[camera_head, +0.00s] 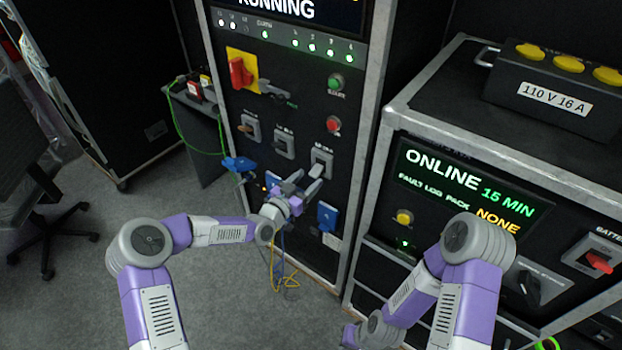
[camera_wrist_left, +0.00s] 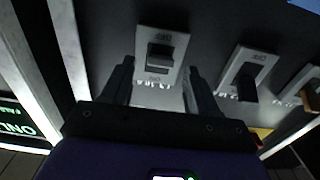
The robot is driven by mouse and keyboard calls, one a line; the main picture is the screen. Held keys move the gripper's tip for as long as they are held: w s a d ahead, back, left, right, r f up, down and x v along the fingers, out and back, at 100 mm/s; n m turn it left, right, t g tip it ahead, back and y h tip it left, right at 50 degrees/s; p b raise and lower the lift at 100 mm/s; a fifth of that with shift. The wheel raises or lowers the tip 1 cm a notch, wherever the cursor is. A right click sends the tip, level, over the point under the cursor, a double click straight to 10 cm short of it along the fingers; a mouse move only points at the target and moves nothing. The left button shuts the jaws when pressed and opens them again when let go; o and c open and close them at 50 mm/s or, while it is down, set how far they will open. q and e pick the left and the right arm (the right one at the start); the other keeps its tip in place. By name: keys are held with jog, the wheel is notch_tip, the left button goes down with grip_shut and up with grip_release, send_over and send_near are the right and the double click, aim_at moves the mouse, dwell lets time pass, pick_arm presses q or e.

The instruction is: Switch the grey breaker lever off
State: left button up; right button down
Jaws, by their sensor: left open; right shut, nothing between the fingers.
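The grey breaker lever (camera_head: 317,170) is on the rightmost of three small breakers in a row on the tall black panel. In the left wrist view its lever (camera_wrist_left: 160,55) stands out from a light grey plate, between and beyond my fingertips. My left gripper (camera_head: 302,184) is open just in front of this breaker. In the left wrist view its two fingers (camera_wrist_left: 160,76) reach to either side of the plate, with nothing gripped. My right gripper (camera_head: 350,335) shows only partly at the bottom edge; its fingertips are not clear.
The middle breaker (camera_head: 284,143) has a black lever and the left one (camera_head: 249,127) a brownish lever. A red rotary switch (camera_head: 240,72) on yellow sits above. Blue connectors (camera_head: 327,216) and hanging cables (camera_head: 272,262) are near my left gripper. A cabinet with a display (camera_head: 465,190) stands right.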

aim_at(316, 172)
pick_arm(q)
jog(key=shift+x, duration=1.25)
